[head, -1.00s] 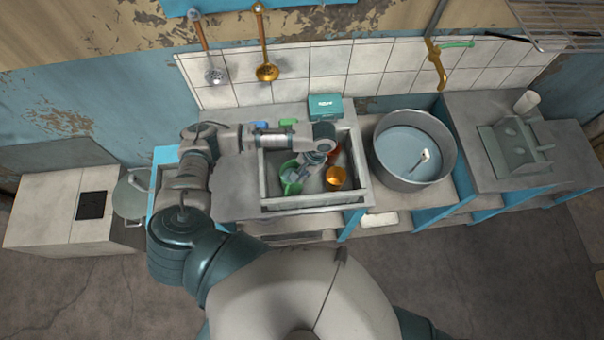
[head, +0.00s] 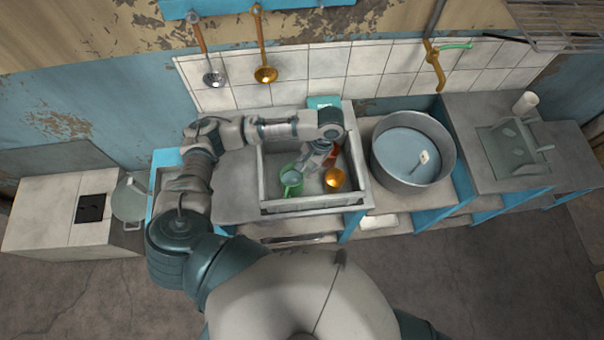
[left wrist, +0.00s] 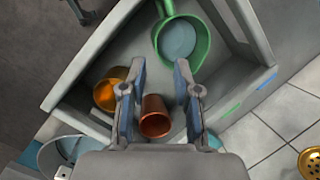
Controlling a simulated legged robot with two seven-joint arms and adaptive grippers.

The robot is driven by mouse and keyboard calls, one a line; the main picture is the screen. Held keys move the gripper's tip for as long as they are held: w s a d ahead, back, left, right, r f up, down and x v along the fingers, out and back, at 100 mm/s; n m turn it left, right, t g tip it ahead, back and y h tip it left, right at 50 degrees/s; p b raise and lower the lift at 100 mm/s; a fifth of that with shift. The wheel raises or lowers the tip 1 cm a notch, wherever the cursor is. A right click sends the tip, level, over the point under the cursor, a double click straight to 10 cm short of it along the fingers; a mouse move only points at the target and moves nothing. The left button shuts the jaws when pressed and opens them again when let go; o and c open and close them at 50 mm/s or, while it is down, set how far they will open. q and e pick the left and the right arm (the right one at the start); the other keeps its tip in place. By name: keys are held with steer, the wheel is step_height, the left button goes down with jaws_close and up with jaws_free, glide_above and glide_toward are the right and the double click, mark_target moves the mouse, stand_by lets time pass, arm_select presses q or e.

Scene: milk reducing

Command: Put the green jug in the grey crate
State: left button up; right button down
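The green jug (head: 291,181) stands inside the grey crate (head: 312,206), in its left part. In the left wrist view the jug (left wrist: 201,58) is upright near the top, with a pale blue-grey inside, and the crate wall (left wrist: 75,72) runs around it. My left gripper (head: 313,163) is over the crate, to the right of the jug and apart from it. In the left wrist view its two fingers (left wrist: 160,72) are spread with nothing held between the tips. My forearm hides part of the crate's back rim. My right gripper is in neither view.
An orange cup (head: 335,180) and a copper-red cup (left wrist: 155,120) also stand in the crate, close to my left gripper. A large round metal pot (head: 446,165) stands right of the crate. A teal box (head: 324,102) is behind. Bare counter (head: 235,190) lies left.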

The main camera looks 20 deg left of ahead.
arm_select(q)
steer(key=v, duration=0.5)
steer(key=shift+w+d+r, duration=0.1)
steer(key=shift+r, duration=0.2)
